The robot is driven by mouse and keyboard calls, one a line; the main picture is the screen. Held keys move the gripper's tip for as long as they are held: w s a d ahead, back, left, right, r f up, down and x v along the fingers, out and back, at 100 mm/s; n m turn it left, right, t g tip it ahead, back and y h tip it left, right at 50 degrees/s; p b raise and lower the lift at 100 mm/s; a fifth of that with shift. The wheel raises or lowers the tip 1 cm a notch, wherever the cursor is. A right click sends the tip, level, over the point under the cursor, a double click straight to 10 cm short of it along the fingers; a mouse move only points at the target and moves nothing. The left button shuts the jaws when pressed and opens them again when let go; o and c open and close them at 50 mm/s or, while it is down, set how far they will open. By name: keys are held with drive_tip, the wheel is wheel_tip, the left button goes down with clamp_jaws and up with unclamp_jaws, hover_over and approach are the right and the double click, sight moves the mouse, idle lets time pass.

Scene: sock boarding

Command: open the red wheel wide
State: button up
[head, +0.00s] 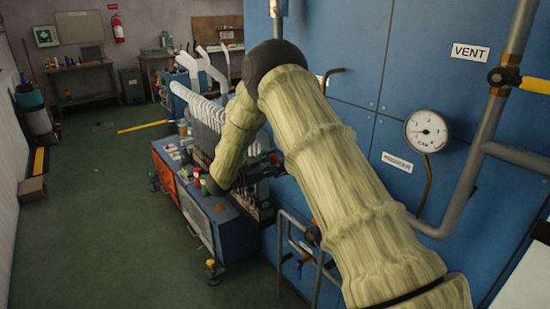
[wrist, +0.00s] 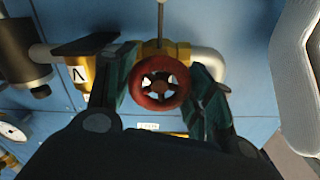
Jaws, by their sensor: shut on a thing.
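The red wheel (wrist: 160,98) is a small round handwheel with a spoked, open centre, facing the camera in the wrist view. It sits in front of a brass valve body (wrist: 182,52) with a thin stem above it. My gripper (wrist: 163,76) has one dark green finger on each side of the wheel and is shut on its rim. In the head view my gripper (head: 262,168) is a dark shape past the bend of my sleeved arm, and the wheel cannot be made out clearly there. How far the wheel is turned cannot be told.
Blue cabinet panels (head: 345,40) stand behind the pipework. A round gauge (head: 427,131), a VENT label (head: 470,52) and a yellow valve handle (head: 535,85) are to the right. A cluttered blue bench (head: 232,232) stands beyond my arm. The green floor (head: 105,220) at left is mostly clear.

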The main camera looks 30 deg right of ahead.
drive_tip(key=n+p, duration=0.3)
drive_tip(key=n, duration=0.2)
drive_tip(key=shift+n, duration=0.3)
drive_tip(key=n+p, duration=0.3)
drive_tip(key=n, duration=0.3)
drive_tip(key=shift+s, duration=0.1)
drive_tip(key=n+p, duration=0.3)
drive_tip(key=n, duration=0.3)
drive_tip(key=shift+n, duration=0.3)
drive_tip(key=n+p, duration=0.1)
drive_tip(key=n, duration=0.4)
drive_tip(key=shift+f, duration=0.15)
drive_tip(key=shift+s, duration=0.1)
drive_tip(key=o, duration=1)
drive_tip(key=shift+o, duration=0.2)
drive_tip(key=shift+p, duration=0.3)
